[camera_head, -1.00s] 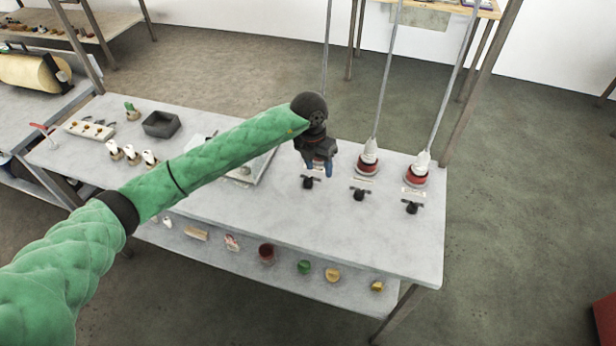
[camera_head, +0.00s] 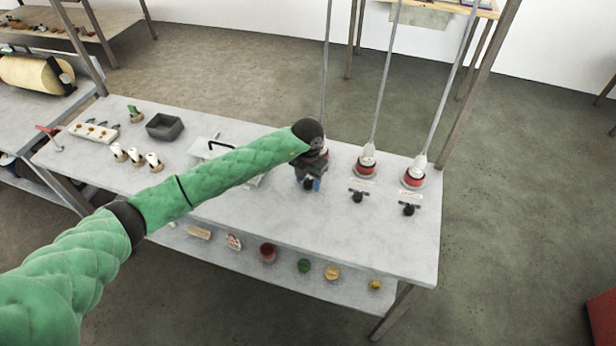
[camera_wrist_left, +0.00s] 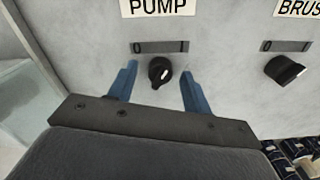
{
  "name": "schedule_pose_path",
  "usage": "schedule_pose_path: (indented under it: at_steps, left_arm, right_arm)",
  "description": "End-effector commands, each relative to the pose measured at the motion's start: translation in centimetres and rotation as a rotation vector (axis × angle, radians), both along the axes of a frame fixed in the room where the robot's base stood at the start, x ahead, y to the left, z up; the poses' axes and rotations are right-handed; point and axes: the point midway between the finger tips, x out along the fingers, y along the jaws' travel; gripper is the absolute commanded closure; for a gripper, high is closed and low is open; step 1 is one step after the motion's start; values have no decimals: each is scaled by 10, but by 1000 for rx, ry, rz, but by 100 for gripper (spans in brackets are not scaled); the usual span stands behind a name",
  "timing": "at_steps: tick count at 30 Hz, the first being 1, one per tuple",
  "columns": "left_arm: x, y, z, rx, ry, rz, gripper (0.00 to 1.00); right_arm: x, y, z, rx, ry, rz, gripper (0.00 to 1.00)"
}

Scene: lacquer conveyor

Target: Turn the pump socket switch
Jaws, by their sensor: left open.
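The pump socket switch (camera_wrist_left: 160,72) is a small black knob with a white mark on its right part, in the middle of the left wrist view. Above it are a grey 0–I plate (camera_wrist_left: 160,47) and a white PUMP label (camera_wrist_left: 158,8). My left gripper (camera_wrist_left: 158,77) is open, with one blue finger on each side of the knob. Gaps show between the fingers and the knob. In the head view my left gripper (camera_head: 311,184) is low over the tabletop and partly hides the switch and its socket. My right gripper is not in view.
The BRUSH switch (camera_wrist_left: 285,70) is just right of the pump switch. In the head view, two more switches (camera_head: 358,196) (camera_head: 408,209) stand before red-ringed sockets (camera_head: 366,168) (camera_head: 414,178) with rising cables. The tabletop (camera_head: 370,240) in front is clear.

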Motion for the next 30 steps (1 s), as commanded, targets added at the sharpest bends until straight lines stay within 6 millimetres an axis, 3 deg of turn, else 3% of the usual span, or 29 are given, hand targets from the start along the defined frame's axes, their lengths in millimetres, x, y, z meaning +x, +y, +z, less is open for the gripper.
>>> schedule_pose_path:
  at_steps: [9,16,26,28,30]
  left_arm:
    - [0,0,-3,0,0,0,50]
    - [0,0,-3,-1,0,0,94]
    - [0,0,-4,-1,0,34,95]
    - [0,0,-5,-2,-1,61,95]
    - [1,0,-5,-2,-2,97,95]
  right_arm:
    - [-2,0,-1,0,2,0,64]
    - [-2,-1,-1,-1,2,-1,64]
    - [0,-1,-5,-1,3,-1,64]
    - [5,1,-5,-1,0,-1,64]
    - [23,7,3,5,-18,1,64]
